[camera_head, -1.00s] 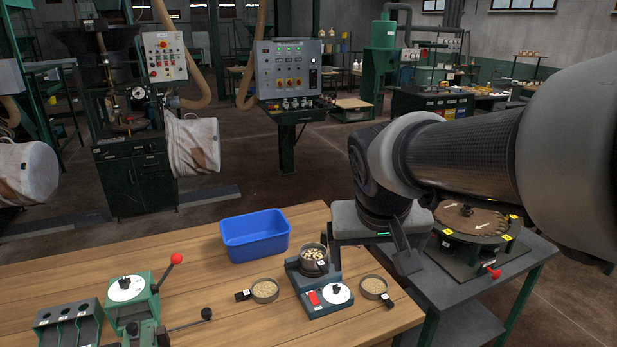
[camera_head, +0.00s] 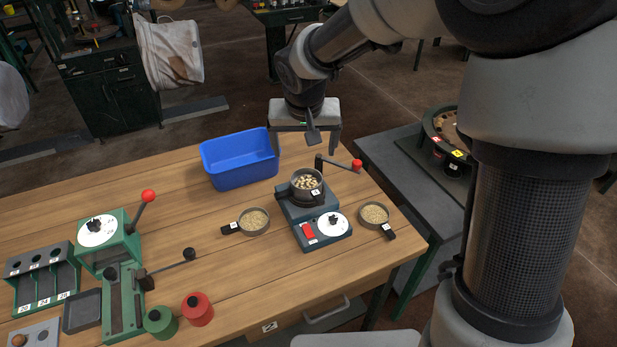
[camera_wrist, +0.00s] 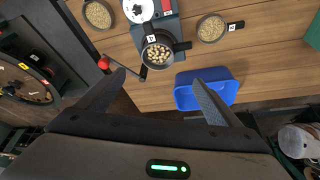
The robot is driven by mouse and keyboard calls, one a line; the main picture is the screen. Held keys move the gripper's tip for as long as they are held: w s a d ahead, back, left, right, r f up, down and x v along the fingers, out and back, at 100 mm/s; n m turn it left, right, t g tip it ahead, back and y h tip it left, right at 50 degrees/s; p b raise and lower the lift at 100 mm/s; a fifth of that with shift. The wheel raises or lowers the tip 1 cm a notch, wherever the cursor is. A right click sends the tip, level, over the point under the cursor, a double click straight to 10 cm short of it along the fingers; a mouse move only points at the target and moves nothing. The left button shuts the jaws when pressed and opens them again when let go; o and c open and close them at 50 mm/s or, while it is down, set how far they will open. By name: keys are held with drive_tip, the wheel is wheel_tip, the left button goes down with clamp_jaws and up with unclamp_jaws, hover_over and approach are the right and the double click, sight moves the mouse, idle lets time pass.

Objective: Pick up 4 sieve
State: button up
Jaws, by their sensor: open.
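A round dark sieve (camera_head: 307,182) holding pale pieces sits on a grey machine (camera_head: 324,222). It bears a small white tag that looks like a 4, but I cannot read it surely. The same sieve shows in the wrist view (camera_wrist: 157,53). Two shallow sieves with fine grain and dark tagged handles lie on the table, one left (camera_head: 255,221) and one right (camera_head: 375,213) of the machine. My gripper (camera_head: 304,146) is open and empty, above and behind the machine. Its fingers also show in the wrist view (camera_wrist: 158,77), spread either side below the middle sieve.
A blue bin (camera_head: 240,160) stands left of my gripper. A black crank with a red knob (camera_head: 357,165) rises behind the machine. A green press (camera_head: 108,235), a slotted rack (camera_head: 42,275) and green and red pots fill the left side. A dark side table (camera_head: 405,175) adjoins on the right.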

approach(307, 186)
drive_tip(key=shift+w+a+f+b, duration=0.2)
drive_tip(key=shift+w+a+b, duration=0.15)
drive_tip(key=shift+w, duration=0.1)
drive_tip(key=x, duration=0.4)
drive_tip(key=shift+s+d+f, duration=0.25)
drive_tip(key=shift+s+f, duration=0.1)
drive_tip(key=shift+w+f, duration=0.2)
drive_tip(key=shift+f, duration=0.15)
